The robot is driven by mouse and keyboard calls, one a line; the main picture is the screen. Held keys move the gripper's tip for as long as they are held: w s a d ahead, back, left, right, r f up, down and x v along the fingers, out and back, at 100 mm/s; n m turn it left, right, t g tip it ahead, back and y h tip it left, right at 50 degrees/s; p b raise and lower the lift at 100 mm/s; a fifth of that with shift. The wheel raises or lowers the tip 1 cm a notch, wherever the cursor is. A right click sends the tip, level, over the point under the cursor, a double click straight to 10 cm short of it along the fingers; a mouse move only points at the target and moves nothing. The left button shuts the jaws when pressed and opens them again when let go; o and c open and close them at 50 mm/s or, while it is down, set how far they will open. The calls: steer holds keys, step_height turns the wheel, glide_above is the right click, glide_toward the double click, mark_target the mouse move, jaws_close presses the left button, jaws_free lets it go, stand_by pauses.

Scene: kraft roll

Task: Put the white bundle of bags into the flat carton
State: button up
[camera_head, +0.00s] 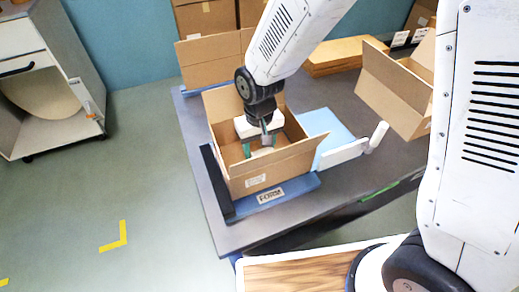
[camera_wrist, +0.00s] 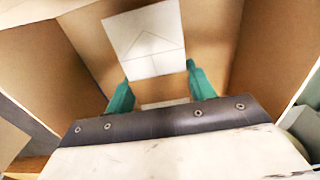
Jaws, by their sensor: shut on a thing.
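The open brown carton (camera_head: 272,171) stands upright on a blue form on the table, flaps spread. Its brown walls surround my gripper in the wrist view (camera_wrist: 40,62). My gripper (camera_head: 259,147) reaches down inside this carton. In the wrist view my gripper (camera_wrist: 157,75) shows two teal fingers, shut on the white bundle (camera_wrist: 145,42), a pale block with fold lines at the fingertips. In the head view a small pale part of the bundle (camera_head: 263,152) shows below the gripper. The wrist hides the rest, and whether it touches the carton floor cannot be told.
A second open carton (camera_head: 397,88) stands at the right of the table. Flat brown sheets (camera_head: 345,52) lie at the back. A light blue sheet (camera_head: 327,127) and a white bar (camera_head: 343,153) lie right of the form. A white cabinet (camera_head: 45,75) stands at the left.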

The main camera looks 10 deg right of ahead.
steer(key=shift+f, duration=0.9)
steer(key=shift+f, duration=0.1)
steer(key=o, duration=1.1)
steer(key=shift+c, duration=0.2)
step_height(320, 180, up, 12)
steer(key=shift+r, duration=0.2)
steer(key=s+d+r+m, duration=0.1)
steer(key=s+d+r, duration=0.5)
steer(key=s+d, duration=0.3)
steer(key=s+d+r+m+t, duration=0.1)
steer(key=s+d+r+m, duration=0.1)
steer(key=s+d+r, duration=0.5)
steer(key=s+d, duration=0.3)
steer(key=d, duration=0.2)
steer(key=shift+s, duration=0.3)
